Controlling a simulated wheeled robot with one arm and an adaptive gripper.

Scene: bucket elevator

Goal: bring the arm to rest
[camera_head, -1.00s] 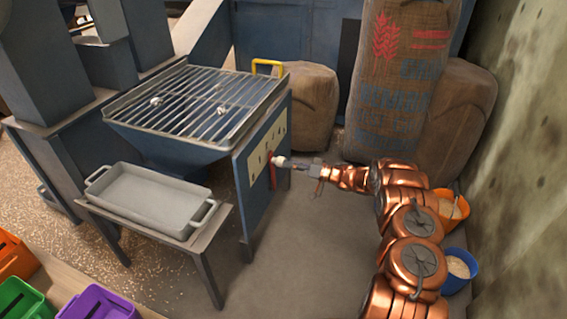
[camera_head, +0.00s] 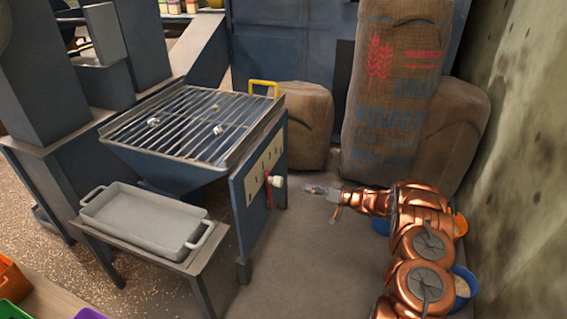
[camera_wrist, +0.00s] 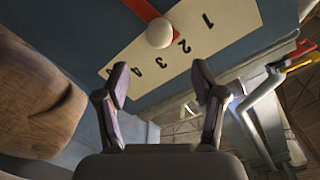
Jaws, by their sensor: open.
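My gripper (camera_head: 318,189) is at the end of my copper-coloured arm, right of the hopper's blue side panel. In the wrist view my gripper (camera_wrist: 161,85) has its two fingers spread with nothing between them. A red lever with a white knob (camera_head: 278,181) is on the panel, apart from the gripper by a clear gap. In the wrist view the knob (camera_wrist: 160,32) lies beyond the fingertips, beside a pale scale plate (camera_wrist: 190,38) numbered 1 to 4, near the 2 and 3.
The hopper's grate (camera_head: 190,125) holds a few shiny lumps. A grey tray (camera_head: 145,220) sits on a stand in front. Large sacks (camera_head: 395,90) stand behind the arm, and blue (camera_head: 462,285) and orange (camera_head: 460,226) buckets sit beside it near the wall. The floor between is clear.

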